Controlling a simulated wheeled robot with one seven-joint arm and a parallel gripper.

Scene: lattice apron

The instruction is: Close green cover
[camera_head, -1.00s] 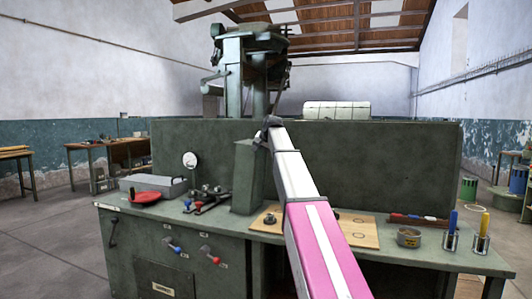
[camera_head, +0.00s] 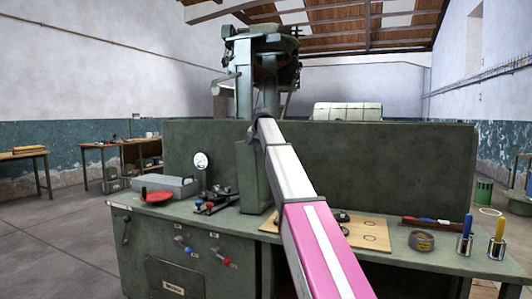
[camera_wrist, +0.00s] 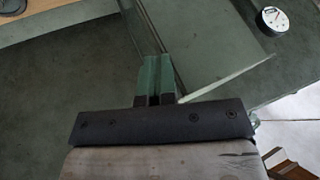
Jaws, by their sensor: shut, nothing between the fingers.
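A green upright panel or box (camera_head: 252,180), which looks like the green cover, stands on the bench top in front of the long green back wall. Whether it is hinged, and how far open it is, I cannot tell. In the wrist view a green panel (camera_wrist: 205,45) with a pale edge rises just beyond my gripper (camera_wrist: 153,72). My gripper's two green fingers are together and empty, close to this panel; whether they touch it I cannot tell. In the head view my arm reaches up over the bench and my gripper is hidden.
A round white gauge (camera_head: 201,161) stands left of the panel. A grey tray (camera_head: 165,186), a red dish (camera_head: 156,197) and small tools lie on the left bench top. A wooden board (camera_head: 365,232), a tin (camera_head: 421,241) and screwdrivers in cups (camera_head: 465,243) are to the right.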

